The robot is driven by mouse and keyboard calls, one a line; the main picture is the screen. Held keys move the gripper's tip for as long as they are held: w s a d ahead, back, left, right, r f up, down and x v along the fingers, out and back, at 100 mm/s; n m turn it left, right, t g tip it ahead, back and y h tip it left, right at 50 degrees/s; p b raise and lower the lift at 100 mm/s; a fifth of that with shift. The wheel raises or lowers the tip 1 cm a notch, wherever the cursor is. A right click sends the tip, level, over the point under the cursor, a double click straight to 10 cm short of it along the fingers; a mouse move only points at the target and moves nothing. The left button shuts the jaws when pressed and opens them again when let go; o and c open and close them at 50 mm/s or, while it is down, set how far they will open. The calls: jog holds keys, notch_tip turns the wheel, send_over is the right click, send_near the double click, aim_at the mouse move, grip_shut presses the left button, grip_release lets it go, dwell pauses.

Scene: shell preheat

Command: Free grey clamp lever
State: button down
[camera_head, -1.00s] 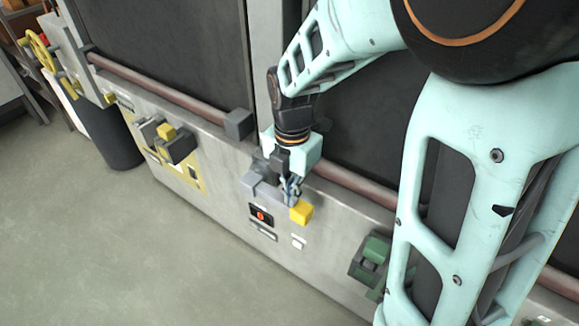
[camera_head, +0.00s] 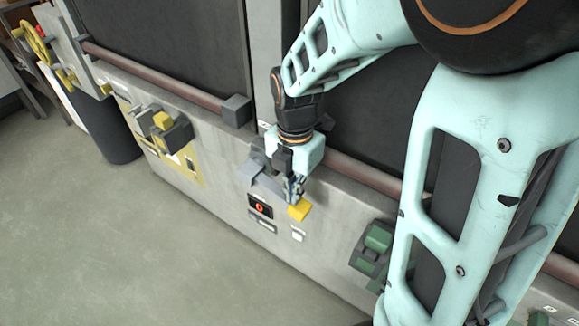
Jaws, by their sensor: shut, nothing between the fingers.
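The grey clamp lever (camera_head: 254,172) is on the front of the machine, just left of my gripper. A yellow block (camera_head: 299,209) shows at its lower right, just below my fingers. My gripper (camera_head: 293,194) points down in front of the panel with its fingers together and nothing visible between them. It is close against the lever assembly and hides part of it. I cannot tell whether the fingers touch the lever or the yellow block.
A black switch with an orange-red mark (camera_head: 260,207) sits below the lever. A green clamp (camera_head: 372,246) is to the right, and a dark clamp with a yellow block (camera_head: 172,130) is to the left. A reddish rail (camera_head: 165,85) runs above. The floor (camera_head: 150,250) in front is clear.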

jog(key=shift+f+b, duration=0.95)
jog(key=shift+f, duration=0.95)
jog(key=shift+r, duration=0.1)
